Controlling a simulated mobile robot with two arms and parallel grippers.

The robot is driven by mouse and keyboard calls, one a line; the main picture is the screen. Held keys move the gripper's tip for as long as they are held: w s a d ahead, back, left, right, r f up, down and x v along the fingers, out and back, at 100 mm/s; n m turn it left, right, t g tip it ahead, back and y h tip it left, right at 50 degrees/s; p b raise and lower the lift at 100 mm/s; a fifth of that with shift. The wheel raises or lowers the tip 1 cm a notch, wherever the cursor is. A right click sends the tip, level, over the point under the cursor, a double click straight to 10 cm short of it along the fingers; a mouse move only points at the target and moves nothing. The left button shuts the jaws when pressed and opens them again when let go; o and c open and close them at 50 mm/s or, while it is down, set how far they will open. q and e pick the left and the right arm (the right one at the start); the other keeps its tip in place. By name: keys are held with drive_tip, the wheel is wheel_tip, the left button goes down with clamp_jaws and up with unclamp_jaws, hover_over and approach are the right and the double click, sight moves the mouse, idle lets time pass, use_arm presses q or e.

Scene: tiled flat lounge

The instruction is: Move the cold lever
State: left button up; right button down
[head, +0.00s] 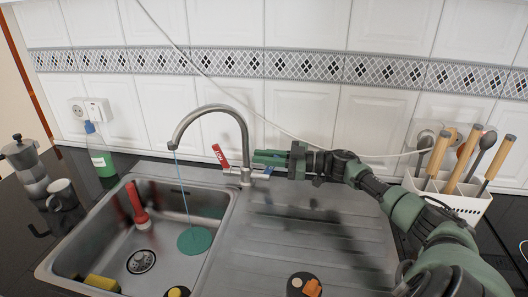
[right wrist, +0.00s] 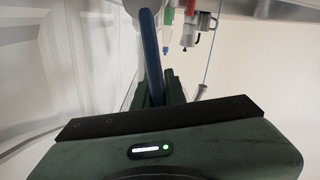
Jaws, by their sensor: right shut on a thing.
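The tap (head: 243,140) has a curved metal spout that reaches over the sink. Its red lever (head: 219,156) tilts up to the left of the tap body. The blue cold lever (right wrist: 152,55) shows long and upright in the right wrist view. In the head view it is mostly hidden by my right gripper, with a little blue showing at the tap's right side. My right gripper (head: 268,159) reaches in from the right and is shut on the blue lever; its fingers also show in the right wrist view (right wrist: 160,92). My left gripper is not in view.
The steel sink (head: 228,205) holds a red-handled tool (head: 137,202), a teal disc (head: 195,240) below a thin blue line from the spout, and a yellow sponge (head: 101,283). A white utensil holder (head: 463,205) stands right. A bottle (head: 99,152), mug (head: 62,195) and moka pot (head: 27,170) stand left.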

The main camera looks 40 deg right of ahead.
drive_tip(key=shift+s+a+f+n, duration=0.2)
drive_tip(key=shift+s+a+n, duration=0.2)
drive_tip(key=shift+n, duration=0.4)
drive_tip(key=shift+s+a+f+n, duration=0.2)
drive_tip(key=shift+s+a+n, duration=0.15)
drive_tip(key=shift+n, duration=0.45)
drive_tip(key=shift+a, duration=0.1)
drive_tip(key=c, duration=1.5)
unclamp_jaws()
drive_tip(key=shift+o, duration=0.2)
drive_tip(key=v, duration=0.8)
drive_tip(key=shift+a+f, duration=0.1)
